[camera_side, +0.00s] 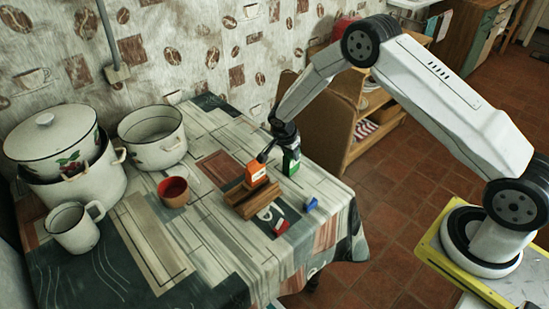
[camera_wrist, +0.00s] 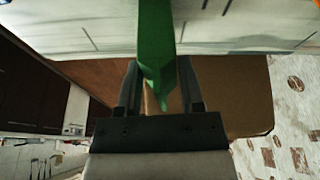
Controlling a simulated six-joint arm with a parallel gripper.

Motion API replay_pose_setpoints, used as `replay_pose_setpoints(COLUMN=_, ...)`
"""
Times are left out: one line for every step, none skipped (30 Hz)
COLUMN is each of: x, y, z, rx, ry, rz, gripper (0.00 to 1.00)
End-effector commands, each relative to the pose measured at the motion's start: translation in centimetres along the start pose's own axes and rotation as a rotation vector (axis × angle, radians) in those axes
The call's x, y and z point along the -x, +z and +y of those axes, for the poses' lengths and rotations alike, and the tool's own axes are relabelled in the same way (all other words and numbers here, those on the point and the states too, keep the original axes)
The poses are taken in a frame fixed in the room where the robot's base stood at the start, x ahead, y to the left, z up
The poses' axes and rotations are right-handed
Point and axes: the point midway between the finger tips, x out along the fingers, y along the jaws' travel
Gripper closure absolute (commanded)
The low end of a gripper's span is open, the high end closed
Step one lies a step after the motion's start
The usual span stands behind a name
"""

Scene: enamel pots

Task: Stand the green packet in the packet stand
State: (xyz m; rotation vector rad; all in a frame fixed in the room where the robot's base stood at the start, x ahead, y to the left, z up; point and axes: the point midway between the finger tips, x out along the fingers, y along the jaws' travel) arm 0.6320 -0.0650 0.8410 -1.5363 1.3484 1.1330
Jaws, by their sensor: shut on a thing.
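The green packet (camera_side: 291,161) is near the table's right edge in the side view, roughly upright. My gripper (camera_side: 284,146) is shut on its upper part. In the wrist view the green packet (camera_wrist: 155,40) shows edge-on between the two fingers of my gripper (camera_wrist: 159,80). I cannot tell whether its bottom touches the table. The brown wooden packet stand (camera_side: 253,199) is to the left of and nearer than the green packet. An orange packet (camera_side: 256,174) stands upright in it. The stand's slots are too small to make out.
A small red item (camera_side: 281,228) and a blue item (camera_side: 311,204) lie near the stand. A red-brown cup (camera_side: 173,192), a white mug (camera_side: 75,227), an open pot (camera_side: 153,138) and stacked lidded pots (camera_side: 70,160) stand left. Patterned cloth lies bare at the front.

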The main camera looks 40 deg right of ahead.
Motion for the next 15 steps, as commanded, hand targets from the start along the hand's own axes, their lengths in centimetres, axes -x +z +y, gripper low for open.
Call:
replay_pose_setpoints(x=0.2, y=-0.1, z=0.0, rx=0.0, ry=-0.001, rz=0.0, gripper=0.99)
replay_pose_setpoints(x=0.3, y=-0.1, z=0.0, rx=0.0, ry=0.0, rz=0.0, gripper=0.99)
replay_pose_setpoints(x=0.5, y=-0.1, z=0.0, rx=0.0, ry=0.0, rz=0.0, gripper=0.99)
replay_pose_setpoints(x=0.6, y=-0.2, z=0.0, rx=0.0, ry=0.0, rz=0.0, gripper=0.99)
replay_pose_setpoints(x=0.7, y=-0.2, z=0.0, rx=0.0, ry=0.0, rz=0.0, gripper=0.99)
replay_pose_setpoints(x=0.8, y=-0.3, z=0.0, rx=-0.001, ry=0.0, rz=0.0, gripper=0.99)
replay_pose_setpoints(x=0.9, y=-0.3, z=0.0, rx=-0.001, ry=-0.001, rz=0.0, gripper=0.99)
replay_pose_setpoints(x=1.0, y=-0.3, z=0.0, rx=-0.001, ry=-0.001, rz=0.001, gripper=0.99)
replay_pose_setpoints(x=1.2, y=-0.4, z=0.0, rx=-0.001, ry=-0.001, rz=0.001, gripper=0.99)
replay_pose_setpoints(x=1.3, y=-0.4, z=0.0, rx=-0.001, ry=-0.001, rz=0.001, gripper=0.99)
replay_pose_setpoints(x=1.4, y=-0.4, z=0.0, rx=-0.001, ry=-0.001, rz=0.001, gripper=0.99)
replay_pose_setpoints(x=1.5, y=-0.5, z=0.0, rx=-0.001, ry=-0.001, rz=0.001, gripper=0.99)
replay_pose_setpoints(x=1.6, y=-0.5, z=0.0, rx=-0.001, ry=-0.001, rz=0.001, gripper=0.99)
replay_pose_setpoints(x=1.7, y=-0.5, z=0.0, rx=-0.001, ry=-0.001, rz=0.001, gripper=0.99)
replay_pose_setpoints(x=1.8, y=-0.6, z=0.0, rx=-0.001, ry=-0.001, rz=0.001, gripper=0.99)
